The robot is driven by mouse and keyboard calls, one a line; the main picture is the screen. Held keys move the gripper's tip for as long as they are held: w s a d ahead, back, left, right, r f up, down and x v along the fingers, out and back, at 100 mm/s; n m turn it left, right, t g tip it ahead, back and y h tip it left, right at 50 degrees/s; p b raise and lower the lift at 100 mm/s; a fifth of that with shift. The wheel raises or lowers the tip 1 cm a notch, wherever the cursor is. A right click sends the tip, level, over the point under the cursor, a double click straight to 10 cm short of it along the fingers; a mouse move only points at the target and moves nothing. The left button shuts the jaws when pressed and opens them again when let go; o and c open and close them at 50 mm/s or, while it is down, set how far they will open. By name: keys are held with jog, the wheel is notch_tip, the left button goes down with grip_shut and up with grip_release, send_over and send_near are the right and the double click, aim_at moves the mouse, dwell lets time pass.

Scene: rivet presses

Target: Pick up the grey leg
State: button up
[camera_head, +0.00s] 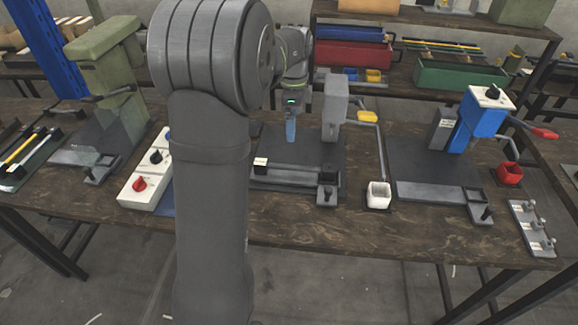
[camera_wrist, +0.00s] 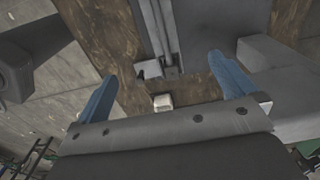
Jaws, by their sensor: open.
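My gripper (camera_head: 291,128) hangs with blue fingers pointing down over the base plate of the middle grey press (camera_head: 335,108), left of its column. In the wrist view the two blue fingers (camera_wrist: 163,86) are wide apart with nothing held between them. A long dark grey bar (camera_head: 298,176) lies along the front of that press's base, below my fingers. It may be the grey leg, but I cannot tell it surely from the fixture. The wrist view shows a fixture rail (camera_wrist: 164,32) beyond the fingertips. My arm hides part of the table.
A green press (camera_head: 105,65) and a white button box (camera_head: 143,185) are at left. The table's front strip (camera_head: 330,234) is clear.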

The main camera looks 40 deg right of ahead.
dwell(0.4)
jog(key=c, duration=1.3)
jog(key=shift+o, duration=0.2)
jog(key=shift+s, duration=0.1)
jog(key=t+h, duration=0.4)
send_near(311, 169)
jog(key=x, duration=0.9)
jog(key=shift+f, duration=0.1)
